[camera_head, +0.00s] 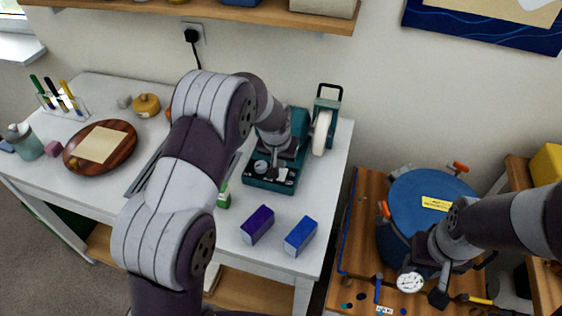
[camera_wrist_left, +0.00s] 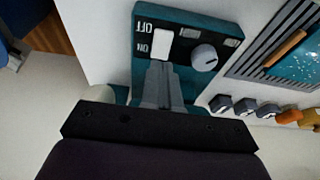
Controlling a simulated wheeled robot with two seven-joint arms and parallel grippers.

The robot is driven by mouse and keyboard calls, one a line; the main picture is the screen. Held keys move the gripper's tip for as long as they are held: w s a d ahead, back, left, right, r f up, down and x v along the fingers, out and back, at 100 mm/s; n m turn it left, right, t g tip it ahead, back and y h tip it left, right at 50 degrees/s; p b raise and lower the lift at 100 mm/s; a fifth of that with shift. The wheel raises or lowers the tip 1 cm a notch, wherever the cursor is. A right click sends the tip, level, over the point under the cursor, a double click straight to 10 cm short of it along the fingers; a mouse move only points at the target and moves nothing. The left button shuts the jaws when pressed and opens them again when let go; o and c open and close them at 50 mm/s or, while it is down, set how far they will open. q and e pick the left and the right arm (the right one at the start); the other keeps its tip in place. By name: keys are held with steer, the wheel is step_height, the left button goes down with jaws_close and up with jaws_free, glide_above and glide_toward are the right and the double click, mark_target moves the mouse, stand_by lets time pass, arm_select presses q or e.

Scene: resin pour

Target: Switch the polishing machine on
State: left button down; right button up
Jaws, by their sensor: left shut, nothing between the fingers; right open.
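The polishing machine (camera_head: 256,183) is teal, with a white wheel (camera_head: 321,131) on its right side, at the right part of the white table. The left wrist view shows its control panel (camera_wrist_left: 184,22) with a white rocker switch (camera_wrist_left: 163,44), upside-down OFF and ON labels, and a grey knob (camera_wrist_left: 204,57). My left gripper (camera_head: 273,168) is shut and empty over the panel. In the left wrist view its fingertips (camera_wrist_left: 159,68) are at the ON end of the switch; I cannot tell whether they touch. My right gripper (camera_head: 424,289) is open near the blue drum.
A purple box (camera_head: 257,225) and a blue box (camera_head: 300,236) stand near the table's front edge. A wooden plate (camera_head: 72,160) is at the left. The blue drum (camera_head: 410,200) with orange clamps stands on a lower wooden surface at the right.

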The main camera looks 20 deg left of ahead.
arm_select(q)
steer(key=s+b+v, duration=0.1)
steer(key=b+v, duration=0.1)
steer(key=v, duration=0.8)
steer(key=shift+s+f+b, duration=0.15)
steer(key=shift+s+b, duration=0.15)
steer(key=shift+w, duration=0.15)
